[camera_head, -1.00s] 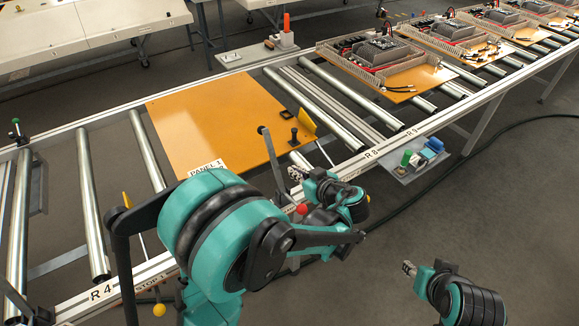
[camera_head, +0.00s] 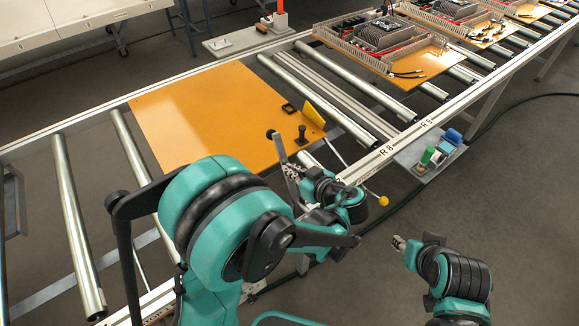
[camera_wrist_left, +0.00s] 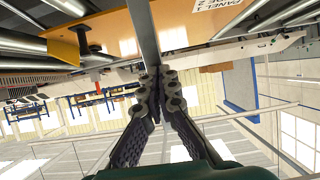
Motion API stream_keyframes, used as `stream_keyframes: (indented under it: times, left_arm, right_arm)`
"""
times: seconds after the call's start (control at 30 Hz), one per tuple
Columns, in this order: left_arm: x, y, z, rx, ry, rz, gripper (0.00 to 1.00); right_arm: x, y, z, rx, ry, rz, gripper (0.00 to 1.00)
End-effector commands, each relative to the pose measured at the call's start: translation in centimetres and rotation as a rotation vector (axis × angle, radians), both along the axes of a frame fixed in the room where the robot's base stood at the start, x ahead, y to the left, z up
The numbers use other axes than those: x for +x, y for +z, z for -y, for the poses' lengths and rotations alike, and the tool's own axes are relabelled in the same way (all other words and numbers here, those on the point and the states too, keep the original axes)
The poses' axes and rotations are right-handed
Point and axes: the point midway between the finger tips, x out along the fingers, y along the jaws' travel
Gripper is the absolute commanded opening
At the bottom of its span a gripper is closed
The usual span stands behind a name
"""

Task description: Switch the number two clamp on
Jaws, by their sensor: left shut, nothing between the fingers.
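An upright grey clamp arm (camera_head: 284,157) with a black tip stands at the near edge of the orange panel (camera_head: 190,115). I cannot read a number on it, and its lower part is hidden behind my left arm. My left gripper (camera_head: 292,170) is beside this arm. In the left wrist view, the gripper (camera_wrist_left: 160,72) is shut, with its fingertips close to a grey bar (camera_wrist_left: 142,32) that appears to be the clamp arm; contact is unclear. My right gripper (camera_head: 398,243) hangs apart over the floor; its fingers are too small to judge.
A black knob (camera_head: 301,135) and a yellow plate (camera_head: 322,112) are at the panel's right edge. A rod ends in a yellow ball (camera_head: 383,201) right of my left gripper. A side shelf (camera_head: 418,165) holds green and blue items. Steel rollers (camera_head: 75,225) flank the panel.

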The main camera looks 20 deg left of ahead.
Motion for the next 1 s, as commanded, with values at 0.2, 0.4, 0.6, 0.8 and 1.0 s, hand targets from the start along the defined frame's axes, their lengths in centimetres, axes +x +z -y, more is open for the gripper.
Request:
stream_keyframes:
  times: [0.2, 0.4, 0.6, 0.8, 1.0]
  left_arm:
    - [0.0, 0.0, 0.0, 0.0, 0.0, 0.0, 0.0]
    - [0.1, 0.1, -0.2, -0.01, 0.0, -0.008, 0.0]
    - [0.5, 0.0, -0.7, -0.043, 0.001, -0.034, 0.0]
    - [0.8, -0.1, -1.1, -0.07, 0.001, -0.054, 0.0]
    - [1.5, -0.3, -2.1, -0.139, 0.004, -0.108, 0.0]
  right_arm:
    - [0.0, 0.0, 0.0, 0.0, 0.0, 0.0, 0.39]
    - [0.0, 0.2, 0.0, 0.0, 0.0, 0.0, 0.39]
    - [0.0, 0.7, 0.0, 0.0, 0.0, 0.0, 0.39]
    - [0.0, 1.1, 0.0, 0.0, 0.0, 0.0, 0.39]
    - [0.0, 2.1, 0.0, 0.0, 0.0, 0.0, 0.39]
